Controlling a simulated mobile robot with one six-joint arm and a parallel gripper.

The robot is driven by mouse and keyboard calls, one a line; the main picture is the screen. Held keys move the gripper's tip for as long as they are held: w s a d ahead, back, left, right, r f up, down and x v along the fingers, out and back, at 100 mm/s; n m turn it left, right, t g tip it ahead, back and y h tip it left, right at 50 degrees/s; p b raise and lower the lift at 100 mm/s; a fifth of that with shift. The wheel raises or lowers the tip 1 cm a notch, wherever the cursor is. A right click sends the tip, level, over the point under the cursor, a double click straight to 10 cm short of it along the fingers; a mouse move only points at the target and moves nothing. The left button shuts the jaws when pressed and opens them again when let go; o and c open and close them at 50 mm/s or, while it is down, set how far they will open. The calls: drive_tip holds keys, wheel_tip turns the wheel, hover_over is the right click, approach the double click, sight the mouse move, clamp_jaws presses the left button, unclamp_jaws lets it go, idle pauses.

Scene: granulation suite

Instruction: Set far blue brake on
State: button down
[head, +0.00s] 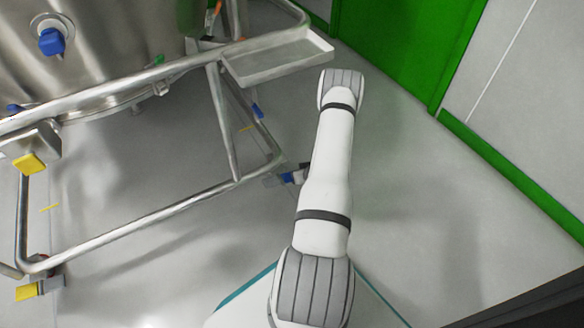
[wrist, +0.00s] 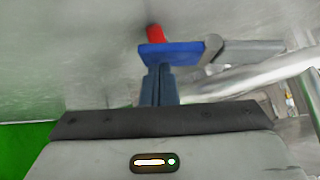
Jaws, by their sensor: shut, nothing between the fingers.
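In the wrist view my gripper (wrist: 159,72) is shut and empty. Its fingertips overlap the lower edge of a blue brake pedal (wrist: 178,52); I cannot tell whether they touch. A red tab (wrist: 154,32) shows just beyond the pedal, and a grey bracket joins it on the right. In the head view a blue pedal (head: 291,177) shows at the frame's near right corner, partly hidden by my arm. Another blue pedal (head: 258,110) shows farther back along the frame. I cannot tell for sure which one the wrist view shows.
A steel vessel (head: 110,60) stands in a tubular frame (head: 150,217) at left, with yellow pedals (head: 30,163) on its left side. A flat metal tray (head: 280,60) juts out at the top. A green-edged wall is at right. The floor between frame and wall is clear.

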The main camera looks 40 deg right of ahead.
drive_tip(key=shift+w+f, duration=0.1)
drive_tip(key=shift+f, duration=0.15)
idle(0.4)
drive_tip(key=shift+r+p, duration=0.4)
drive_tip(key=shift+r, duration=0.15)
drive_tip(key=r+p, duration=0.1)
drive_tip(key=d+r+p, duration=0.1)
drive_tip(key=r, duration=0.1)
drive_tip(key=shift+r, duration=0.1)
drive_tip(key=d+p+v, duration=0.1)
drive_tip(key=p+v, duration=0.3)
drive_tip(key=v, duration=0.5)
drive_tip(key=shift+s, duration=0.5)
drive_tip(key=shift+a, duration=0.1)
